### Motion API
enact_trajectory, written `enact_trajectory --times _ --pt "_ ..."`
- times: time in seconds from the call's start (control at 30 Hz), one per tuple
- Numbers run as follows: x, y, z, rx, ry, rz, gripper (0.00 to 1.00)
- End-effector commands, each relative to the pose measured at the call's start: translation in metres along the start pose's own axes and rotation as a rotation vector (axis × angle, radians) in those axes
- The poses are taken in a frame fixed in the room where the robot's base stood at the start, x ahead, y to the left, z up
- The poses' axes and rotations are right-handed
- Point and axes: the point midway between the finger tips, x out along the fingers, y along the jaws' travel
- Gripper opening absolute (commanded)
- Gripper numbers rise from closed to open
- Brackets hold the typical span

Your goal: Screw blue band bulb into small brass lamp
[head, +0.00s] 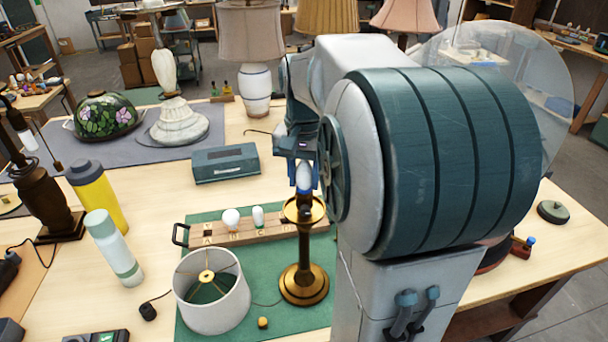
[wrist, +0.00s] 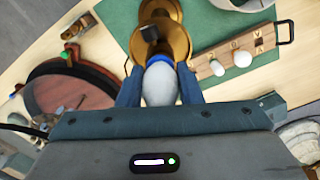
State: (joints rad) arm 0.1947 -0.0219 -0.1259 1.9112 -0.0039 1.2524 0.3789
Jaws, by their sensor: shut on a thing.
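The small brass lamp (head: 303,282) stands upright on the green mat, without a shade. Its round brass cup and socket also show at the top of the wrist view (wrist: 176,42). My gripper (head: 304,180) is shut on the blue band bulb (head: 304,172), directly above the lamp's top. In the wrist view the bulb's white glass (wrist: 160,86) sits between the two blue fingers of my gripper (wrist: 159,88). Its blue band faces the socket. The bulb's base is hidden, so I cannot tell whether it touches or sits in the socket.
A wooden rack (head: 286,231) with a white bulb (head: 231,219) and a green-banded bulb (head: 258,216) lies behind the lamp. A white lampshade (head: 212,312) stands left of it on the green mat (head: 262,287).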

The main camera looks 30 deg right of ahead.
Motion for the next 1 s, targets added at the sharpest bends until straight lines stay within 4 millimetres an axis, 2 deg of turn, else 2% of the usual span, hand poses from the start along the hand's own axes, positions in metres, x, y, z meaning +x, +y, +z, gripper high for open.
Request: enact_trajectory --times 0.27,0.37,0.67,0.9,0.93,1.0 --pt "-0.0005 -0.0007 -0.0005 0.314 0.001 0.000 0.09" --pt "-0.0002 -0.0008 -0.0006 0.327 0.001 0.000 0.09" --pt "-0.0001 -0.0013 -0.0008 0.547 0.000 0.000 0.09" --pt "0.0002 -0.0013 -0.0008 0.562 0.000 0.000 0.09" --pt "0.0002 -0.0013 -0.0008 0.562 0.000 0.000 0.41" --pt "0.0003 -0.0013 -0.0007 0.561 0.000 0.000 0.58"
